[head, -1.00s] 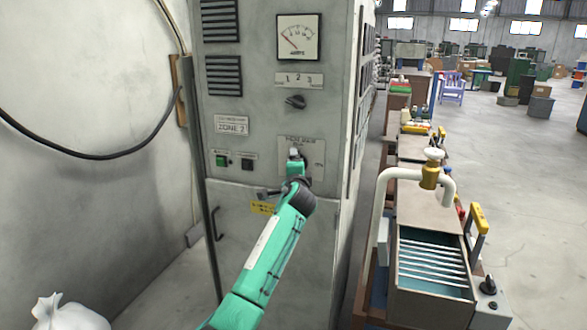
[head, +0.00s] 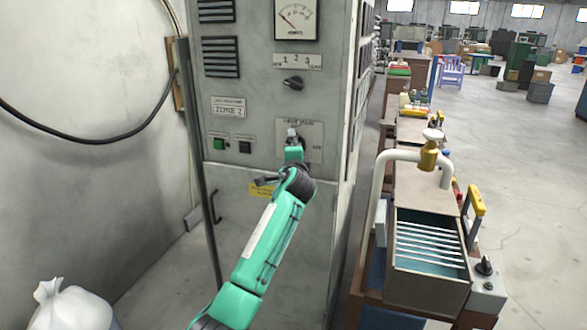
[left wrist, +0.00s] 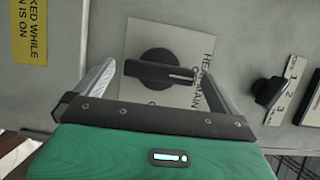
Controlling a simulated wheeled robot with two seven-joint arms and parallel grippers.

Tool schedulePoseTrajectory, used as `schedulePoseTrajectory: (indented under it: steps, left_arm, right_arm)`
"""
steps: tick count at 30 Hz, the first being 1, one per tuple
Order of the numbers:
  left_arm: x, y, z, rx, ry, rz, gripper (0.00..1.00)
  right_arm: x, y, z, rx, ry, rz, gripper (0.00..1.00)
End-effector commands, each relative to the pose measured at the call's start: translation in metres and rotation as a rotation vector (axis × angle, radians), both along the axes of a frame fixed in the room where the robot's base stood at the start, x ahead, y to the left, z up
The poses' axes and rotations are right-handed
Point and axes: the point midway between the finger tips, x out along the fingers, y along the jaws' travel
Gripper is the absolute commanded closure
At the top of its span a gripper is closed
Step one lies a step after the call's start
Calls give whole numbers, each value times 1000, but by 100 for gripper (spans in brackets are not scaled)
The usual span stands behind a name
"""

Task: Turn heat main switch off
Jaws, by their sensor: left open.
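The heat main switch is a black rotary knob (left wrist: 160,69) with a white line, on a pale plate (left wrist: 190,42) lettered HEAT MAIN. In the left wrist view its handle lies crosswise, the white line pointing right toward the lettering. My left gripper (left wrist: 157,66) is open, one finger on each side of the knob; I cannot tell whether they touch it. In the head view my left gripper (head: 292,134) is in front of the plate (head: 314,139) on the grey cabinet (head: 265,210) and hides most of the knob. My right gripper is not in view.
Above the plate are a 1-2-3 selector knob (head: 293,83) and a meter (head: 296,19). Green (head: 219,143) and black (head: 245,147) buttons are left of it. A yellow label (head: 260,190) is below. A bench with a tap (head: 428,155) stands right; a white sack (head: 62,305) lies lower left.

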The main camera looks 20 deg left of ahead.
Motion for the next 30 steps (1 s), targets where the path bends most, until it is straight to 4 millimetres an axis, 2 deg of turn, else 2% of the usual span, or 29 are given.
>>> schedulePoseTrajectory:
  steps: [12, 18, 24, 30]
  left_arm:
    - [-71, -27, -3, -2, 0, -2, 0]
    - [-99, -37, -2, -3, 1, -1, 0]
    - [-110, -41, -1, -3, 2, 0, 0]
    - [-111, -41, 0, -2, 2, 0, 0]
  right_arm:
    - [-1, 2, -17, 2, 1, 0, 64]
    - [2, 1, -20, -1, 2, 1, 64]
    - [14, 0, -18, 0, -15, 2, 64]
    - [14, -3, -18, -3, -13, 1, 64]
